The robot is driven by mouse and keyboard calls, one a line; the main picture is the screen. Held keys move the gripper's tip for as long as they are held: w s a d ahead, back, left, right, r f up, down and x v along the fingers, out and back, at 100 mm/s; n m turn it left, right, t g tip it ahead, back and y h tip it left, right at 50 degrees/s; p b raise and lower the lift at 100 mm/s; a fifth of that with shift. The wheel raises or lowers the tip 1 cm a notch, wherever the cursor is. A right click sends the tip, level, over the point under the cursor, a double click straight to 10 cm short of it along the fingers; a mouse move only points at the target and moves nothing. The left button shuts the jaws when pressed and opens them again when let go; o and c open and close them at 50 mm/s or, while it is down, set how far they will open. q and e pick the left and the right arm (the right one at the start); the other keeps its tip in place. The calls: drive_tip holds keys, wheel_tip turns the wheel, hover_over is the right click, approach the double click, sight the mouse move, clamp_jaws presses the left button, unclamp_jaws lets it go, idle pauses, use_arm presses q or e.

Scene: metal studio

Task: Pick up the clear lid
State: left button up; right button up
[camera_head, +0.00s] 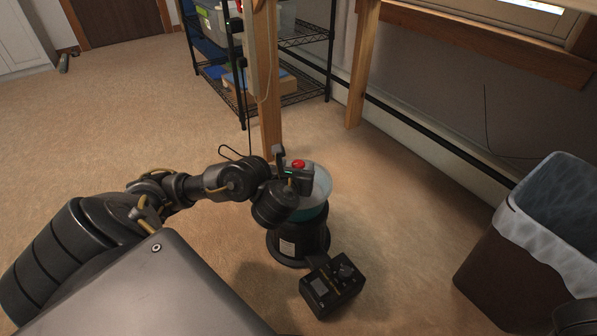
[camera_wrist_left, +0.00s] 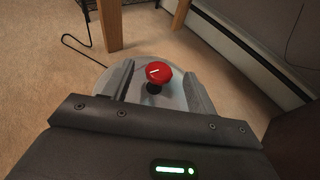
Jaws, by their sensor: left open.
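The clear lid (camera_head: 321,186) is a round, see-through cover with a red knob (camera_head: 298,163). It sits on top of a dark, round pot-like base (camera_head: 300,240) on the carpet. In the left wrist view the red knob (camera_wrist_left: 158,72) on its short black stem stands between my left gripper's fingers (camera_wrist_left: 160,88). The fingers are open on either side of the knob, with a gap to it. In the head view my left gripper (camera_head: 292,170) is over the lid and hides part of it. My right gripper is not clearly seen.
A black box with a dial (camera_head: 331,285) is on the floor in front of the base. A lined waste bin (camera_head: 520,250) stands at the right. Wooden table legs (camera_head: 268,100) and a wire shelf (camera_head: 305,40) are behind. Open carpet (camera_head: 110,130) lies to the left.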

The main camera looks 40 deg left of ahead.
sight(300, 162)
use_arm(q)
drive_tip(key=b+x, duration=0.3)
drive_tip(key=x, duration=0.1)
drive_tip(key=shift+w+a+f+b, duration=0.1)
drive_tip(key=shift+f+b, duration=0.25)
drive_tip(key=shift+f, duration=0.1)
drive_tip(key=shift+w+a, duration=0.15)
drive_tip(key=shift+w, duration=0.2)
drive_tip(key=shift+r, duration=0.1)
clamp_jaws()
